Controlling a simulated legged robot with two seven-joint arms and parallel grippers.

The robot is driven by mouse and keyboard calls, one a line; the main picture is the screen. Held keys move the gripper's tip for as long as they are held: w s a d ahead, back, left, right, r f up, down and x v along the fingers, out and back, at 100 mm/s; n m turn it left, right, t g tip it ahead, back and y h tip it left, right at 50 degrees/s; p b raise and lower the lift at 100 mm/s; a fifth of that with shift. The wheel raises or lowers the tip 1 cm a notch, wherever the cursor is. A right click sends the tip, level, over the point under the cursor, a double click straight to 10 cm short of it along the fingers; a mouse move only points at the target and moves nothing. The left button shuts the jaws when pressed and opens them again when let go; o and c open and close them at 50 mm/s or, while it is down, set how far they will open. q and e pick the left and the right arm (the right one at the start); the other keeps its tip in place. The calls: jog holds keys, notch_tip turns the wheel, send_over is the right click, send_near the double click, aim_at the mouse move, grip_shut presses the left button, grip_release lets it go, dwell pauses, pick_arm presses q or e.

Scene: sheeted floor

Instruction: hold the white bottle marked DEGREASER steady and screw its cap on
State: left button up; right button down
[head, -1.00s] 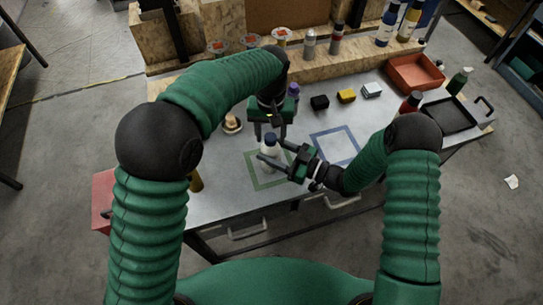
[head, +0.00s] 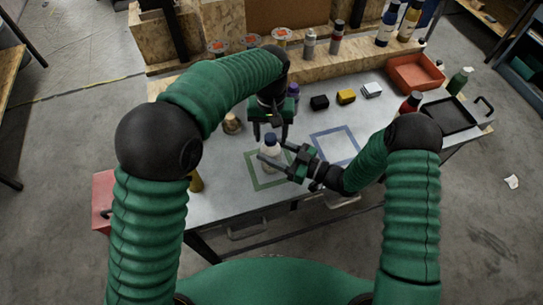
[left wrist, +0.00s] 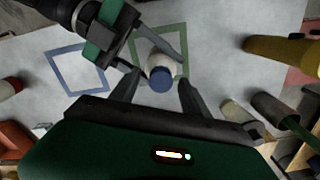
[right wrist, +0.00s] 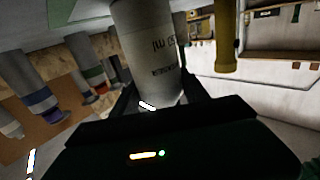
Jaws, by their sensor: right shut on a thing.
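The white bottle (head: 270,154) stands upright by the green square outline on the table, with a blue cap (head: 271,138) at its top. Its printed side (right wrist: 150,45) fills the right wrist view, but I cannot read the whole label. My right gripper (head: 277,153) is shut on the bottle's body from the right. My left gripper (head: 270,136) points down from above, open, with one finger on each side of the cap. The left wrist view shows the blue cap (left wrist: 160,79) between these fingers, with gaps on both sides. I cannot tell how tightly the cap sits.
A blue square outline (head: 335,146) lies right of the bottle. Black (head: 320,102), yellow (head: 346,96) and white (head: 372,90) blocks lie behind it. A red bin (head: 414,73) and black tray (head: 450,115) are at the right. Several bottles stand on the back ledge.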

pick_arm(q)
notch_tip(320, 180, up, 12)
jog(key=shift+w, duration=0.15)
dwell(0.5)
pick_arm(e)
jog(key=shift+c, duration=2.4)
grip_release()
jog(key=b+v, duration=0.2)
jog(key=v, duration=1.4)
jog(key=shift+d+f, duration=0.1)
jog(key=shift+f, duration=0.05)
jog(key=shift+s+d, duration=0.2)
jog(key=shift+d, duration=0.15)
pick_arm(q)
notch_tip(320, 180, down, 2)
jog(key=shift+f, duration=0.25)
